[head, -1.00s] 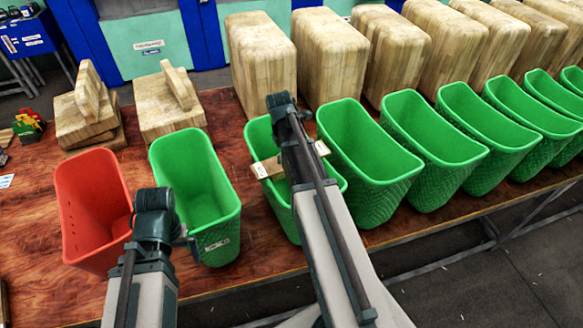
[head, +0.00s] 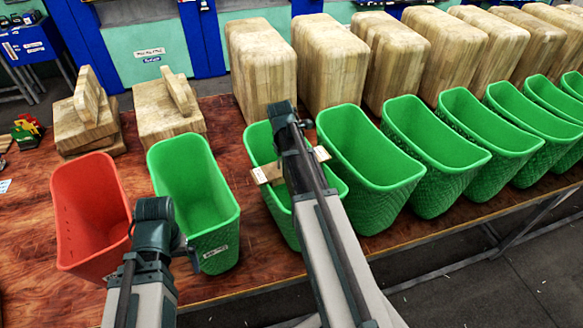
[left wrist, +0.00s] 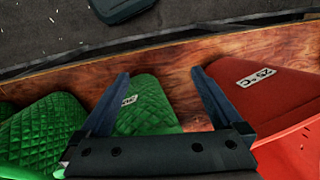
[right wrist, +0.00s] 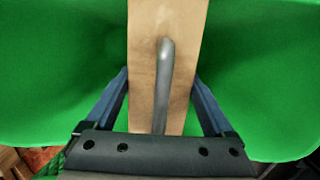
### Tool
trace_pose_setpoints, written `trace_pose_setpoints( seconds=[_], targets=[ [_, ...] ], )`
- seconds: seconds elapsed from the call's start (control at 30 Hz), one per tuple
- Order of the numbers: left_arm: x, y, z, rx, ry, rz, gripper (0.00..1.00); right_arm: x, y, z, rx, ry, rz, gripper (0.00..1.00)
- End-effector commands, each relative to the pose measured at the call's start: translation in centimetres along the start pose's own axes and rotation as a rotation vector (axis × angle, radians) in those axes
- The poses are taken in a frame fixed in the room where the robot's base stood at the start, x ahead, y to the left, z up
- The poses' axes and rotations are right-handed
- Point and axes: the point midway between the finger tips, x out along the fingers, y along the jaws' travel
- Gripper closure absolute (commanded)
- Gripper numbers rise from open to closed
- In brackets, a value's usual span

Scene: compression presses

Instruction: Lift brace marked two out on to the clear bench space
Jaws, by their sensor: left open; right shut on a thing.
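The brace (head: 267,173) is a pale wooden bar with a small white label near its left end, lying across the third bin from the left, a green one (head: 258,140). Its marking is too small to read. In the right wrist view the brace (right wrist: 147,30) has a grey metal handle along its middle. My right gripper (right wrist: 162,85) is shut on the brace over the green bin; its arm hides the bar's middle in the head view. My left gripper (head: 192,250) is open and empty at the front of the second bin; its fingers show apart in the left wrist view (left wrist: 161,75).
A red bin (head: 88,215) stands at the left, beside a labelled green bin (head: 190,170). Several green bins run off to the right. Large wooden blocks (head: 260,65) line the back. Bare bench (head: 225,125) shows behind the bins and in the left foreground.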

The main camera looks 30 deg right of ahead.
Motion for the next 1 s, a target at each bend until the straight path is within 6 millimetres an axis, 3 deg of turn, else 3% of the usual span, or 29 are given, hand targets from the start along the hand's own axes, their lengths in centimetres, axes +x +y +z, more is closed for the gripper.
trace_pose_setpoints(
  seconds=[0.47, 0.67, 1.0],
  targets=[
    [-0.8, -0.1, 0.1, 0.001, 0.0, 0.0, 0.0, -0.8, 0.0, 0.1, 0.0, 0.0, 0.0, 1.0],
    [-3.0, -0.3, 0.2, 0.002, -0.001, 0.0, 0.0, -2.9, 0.0, 0.4, 0.0, 0.0, 0.0, 1.0],
    [-8.2, -0.8, 0.6, 0.004, -0.003, 0.0, 0.0, -8.2, 0.0, 1.2, 0.0, 0.0, 0.0, 1.0]
  ],
)
